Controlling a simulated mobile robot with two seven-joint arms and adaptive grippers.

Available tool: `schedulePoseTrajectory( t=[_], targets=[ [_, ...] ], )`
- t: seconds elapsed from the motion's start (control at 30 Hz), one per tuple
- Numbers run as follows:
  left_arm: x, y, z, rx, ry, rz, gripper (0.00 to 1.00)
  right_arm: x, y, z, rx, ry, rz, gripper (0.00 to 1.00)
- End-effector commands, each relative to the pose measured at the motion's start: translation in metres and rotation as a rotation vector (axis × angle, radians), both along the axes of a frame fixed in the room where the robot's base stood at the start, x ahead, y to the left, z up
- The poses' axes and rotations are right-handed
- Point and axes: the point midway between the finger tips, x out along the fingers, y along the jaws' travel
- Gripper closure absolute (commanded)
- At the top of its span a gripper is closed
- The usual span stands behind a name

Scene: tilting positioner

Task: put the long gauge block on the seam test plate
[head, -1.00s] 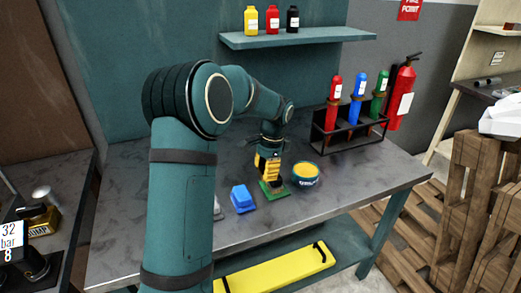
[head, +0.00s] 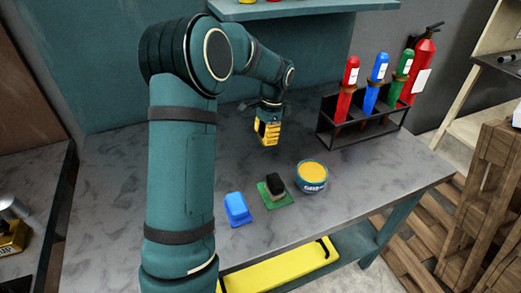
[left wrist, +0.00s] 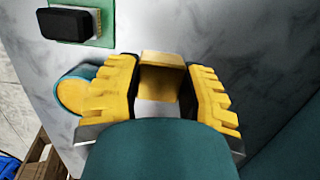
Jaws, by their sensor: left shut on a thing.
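My left gripper (head: 268,133) has yellow fingers and hangs over the back part of the bench, beyond the green plate. In the left wrist view its fingers (left wrist: 163,90) are closed on a brass-coloured block (left wrist: 162,62). I cannot tell for sure whether this is the long gauge block. A flat green plate (head: 285,199) lies on the bench with a black block (head: 276,184) on it. Both also show at the top left of the left wrist view, the plate (left wrist: 101,8) and the black block (left wrist: 66,24). I cannot confirm which piece is the seam test plate. My right gripper is not in view.
A blue block (head: 236,208) lies left of the green plate. A teal tub with yellow contents (head: 312,176) stands right of it. A black rack (head: 330,130) holds red, blue and green tubes at the back right. The grey bench (head: 205,150) is clear around my gripper.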

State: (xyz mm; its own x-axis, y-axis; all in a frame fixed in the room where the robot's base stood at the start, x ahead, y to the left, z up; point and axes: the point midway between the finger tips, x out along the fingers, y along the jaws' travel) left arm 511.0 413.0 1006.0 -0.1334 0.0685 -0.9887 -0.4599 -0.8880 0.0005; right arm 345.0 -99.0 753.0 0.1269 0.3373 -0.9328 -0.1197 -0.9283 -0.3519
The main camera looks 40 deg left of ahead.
Motion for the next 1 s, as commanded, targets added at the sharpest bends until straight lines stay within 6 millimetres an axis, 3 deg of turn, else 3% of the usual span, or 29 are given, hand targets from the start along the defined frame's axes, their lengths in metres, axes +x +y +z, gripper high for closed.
schedulePoseTrajectory(
  t=[0.2, 0.47, 0.7, 1.0],
  targets=[
    [-0.001, 0.000, -0.034, -0.001, 0.004, 0.000, 1.00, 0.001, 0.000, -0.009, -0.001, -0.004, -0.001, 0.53],
    [0.000, 0.000, -0.060, -0.001, 0.003, 0.000, 1.00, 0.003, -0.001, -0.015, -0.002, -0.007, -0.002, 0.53],
    [-0.001, 0.000, -0.095, -0.001, 0.002, 0.000, 1.00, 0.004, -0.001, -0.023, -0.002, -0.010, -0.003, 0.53],
    [0.000, 0.000, -0.096, -0.001, 0.000, 0.000, 1.00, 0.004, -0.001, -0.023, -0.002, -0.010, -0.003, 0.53]
  ],
)
